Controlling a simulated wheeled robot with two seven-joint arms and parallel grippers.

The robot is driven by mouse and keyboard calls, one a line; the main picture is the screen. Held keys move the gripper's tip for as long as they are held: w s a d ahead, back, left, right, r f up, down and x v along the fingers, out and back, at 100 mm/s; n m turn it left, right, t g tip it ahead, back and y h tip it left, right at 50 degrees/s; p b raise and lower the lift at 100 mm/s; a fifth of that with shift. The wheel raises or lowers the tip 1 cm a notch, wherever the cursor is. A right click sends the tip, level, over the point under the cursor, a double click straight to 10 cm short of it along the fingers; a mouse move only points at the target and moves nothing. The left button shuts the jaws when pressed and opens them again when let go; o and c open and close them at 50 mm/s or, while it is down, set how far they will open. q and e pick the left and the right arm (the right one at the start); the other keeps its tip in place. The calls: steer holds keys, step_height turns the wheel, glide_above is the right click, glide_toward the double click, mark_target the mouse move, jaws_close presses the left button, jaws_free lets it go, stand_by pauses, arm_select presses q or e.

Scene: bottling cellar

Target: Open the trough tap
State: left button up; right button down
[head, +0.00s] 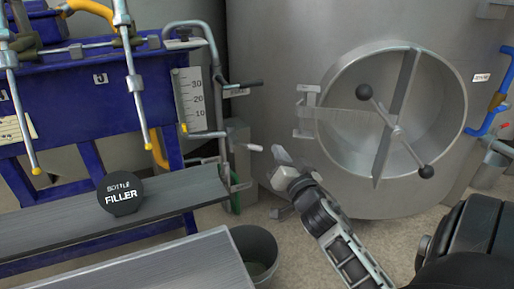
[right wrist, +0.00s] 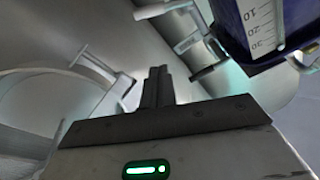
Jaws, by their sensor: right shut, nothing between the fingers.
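A pipe frame (head: 213,60) at the right end of the blue filler carries two levers. The upper one has a black handle (head: 245,84) with a small tag under it. The lower one has a pale handle (head: 250,147) pointing right. I cannot read which is the trough tap. My right gripper (head: 281,155) is shut and empty, just right of the pale handle's tip, with a small gap in the picture. In the right wrist view its closed fingers (right wrist: 157,84) show. The pale handle (right wrist: 162,10) and black handle (right wrist: 208,70) lie beyond them. My left gripper is out of view.
A steel tank (head: 290,60) with a round hatch and crossbar handle (head: 395,130) stands behind on the right. A grey bucket (head: 256,245) stands on the floor below the gripper.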

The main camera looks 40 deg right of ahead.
steer(key=b+x, duration=0.1)
steer(key=x, duration=0.9)
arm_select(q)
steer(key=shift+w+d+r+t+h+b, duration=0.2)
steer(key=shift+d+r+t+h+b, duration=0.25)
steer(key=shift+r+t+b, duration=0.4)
arm_select(e)
steer(key=shift+s+a+f, duration=0.1)
steer(key=shift+a+f, duration=0.25)
steer(key=shift+f, duration=0.25)
steer(key=shift+w+a+f, duration=0.1)
steer(key=shift+a+f, duration=0.2)
steer(key=shift+f, duration=0.35)
steer(key=shift+s+a+f, duration=0.1)
steer(key=shift+a+f, duration=0.25)
steer(key=shift+f, duration=0.25)
